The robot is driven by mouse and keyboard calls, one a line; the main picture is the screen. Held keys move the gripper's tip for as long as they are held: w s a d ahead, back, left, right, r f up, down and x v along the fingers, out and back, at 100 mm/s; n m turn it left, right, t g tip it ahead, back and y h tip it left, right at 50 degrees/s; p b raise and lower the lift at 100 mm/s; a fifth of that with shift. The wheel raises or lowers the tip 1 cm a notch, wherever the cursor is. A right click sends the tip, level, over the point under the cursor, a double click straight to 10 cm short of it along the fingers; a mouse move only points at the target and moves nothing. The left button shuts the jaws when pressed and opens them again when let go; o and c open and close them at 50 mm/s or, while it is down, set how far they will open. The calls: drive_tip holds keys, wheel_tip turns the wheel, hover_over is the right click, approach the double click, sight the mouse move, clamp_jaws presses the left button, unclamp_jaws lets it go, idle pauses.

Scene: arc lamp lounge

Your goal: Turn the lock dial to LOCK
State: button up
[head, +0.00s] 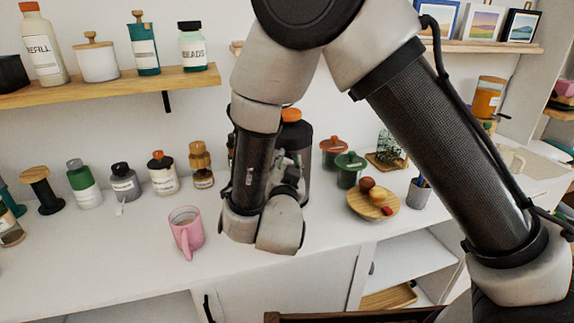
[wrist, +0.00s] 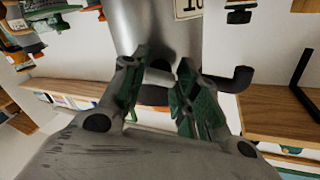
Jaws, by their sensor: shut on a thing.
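A dark canister (head: 292,134) with an orange top stands on the white counter in the head view, mostly hidden behind my arm. The wrist view shows a big grey cylinder (wrist: 150,22) close up, with a pale label at its upper right. My gripper (wrist: 160,82) has its green-padded fingers on either side of a small grey and dark part, the lock dial (wrist: 156,76), and is shut on it. The dial's markings and pointer cannot be read. In the head view my gripper (head: 288,182) is partly hidden by my wrist.
A pink mug (head: 186,231) stands left of my wrist. Red (head: 333,151) and green (head: 348,167) lidded pots and a wooden plate (head: 378,208) with fruit are to the right. Several jars line the back left. The front of the counter is mostly clear.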

drive_tip(key=m, duration=0.6)
drive_tip(key=shift+m, duration=0.3)
drive_tip(key=m, duration=0.6)
drive_tip(key=shift+m, duration=0.4)
drive_tip(key=o, duration=1)
drive_tip(key=s, duration=1.2)
drive_tip(key=shift+a, duration=0.35)
